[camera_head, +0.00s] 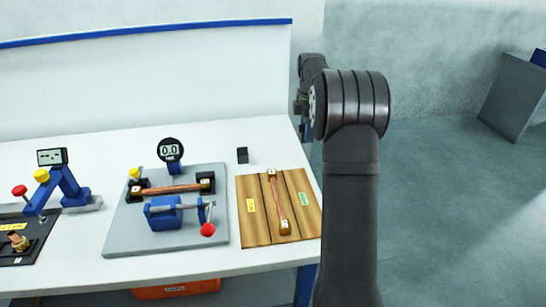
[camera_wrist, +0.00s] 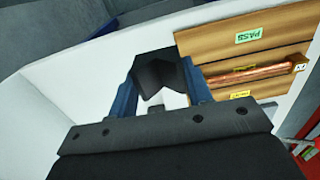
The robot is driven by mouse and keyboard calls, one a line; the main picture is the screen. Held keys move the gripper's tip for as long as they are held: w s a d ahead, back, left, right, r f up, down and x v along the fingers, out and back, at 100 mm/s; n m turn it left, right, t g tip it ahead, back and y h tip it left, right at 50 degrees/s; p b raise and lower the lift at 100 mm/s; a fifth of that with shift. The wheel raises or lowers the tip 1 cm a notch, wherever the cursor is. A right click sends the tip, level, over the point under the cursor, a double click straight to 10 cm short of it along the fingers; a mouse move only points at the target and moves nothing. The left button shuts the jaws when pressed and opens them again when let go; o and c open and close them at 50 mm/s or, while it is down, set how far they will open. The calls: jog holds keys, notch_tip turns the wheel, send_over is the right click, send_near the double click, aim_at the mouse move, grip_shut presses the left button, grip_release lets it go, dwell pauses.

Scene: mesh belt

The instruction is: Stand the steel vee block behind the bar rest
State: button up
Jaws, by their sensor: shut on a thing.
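My gripper (camera_wrist: 160,92) is shut on a dark block with a V-shaped notch, the steel vee block (camera_wrist: 152,68). The block is between the blue fingers, beside the wooden board, over white table; its height is hard to judge. In the head view my arm hides most of the gripper, and the held block cannot be made out. On the grey plate (camera_head: 120,240) a copper bar (camera_head: 172,189) lies across two dark supports, which look like the bar rest (camera_head: 207,182). A small black block (camera_head: 242,155) stands on the table behind the plate and board.
The wooden board (camera_head: 261,228) carries another copper bar (camera_head: 278,203) and coloured labels. A round dial gauge (camera_head: 170,150) and a blue clamp (camera_head: 165,215) with a red knob rise from the grey plate. A blue stand (camera_head: 68,185) is at left. The rear table strip is mostly clear.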

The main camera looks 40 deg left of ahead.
send_over(273, 157)
notch_tip(273, 157, down, 7)
jog(key=shift+w+r, duration=0.1)
jog(key=shift+f, duration=2.05)
jog(key=shift+f, duration=0.2)
jog(key=o, duration=1.3)
notch_tip(273, 157, up, 12)
jog(key=shift+r, duration=0.15)
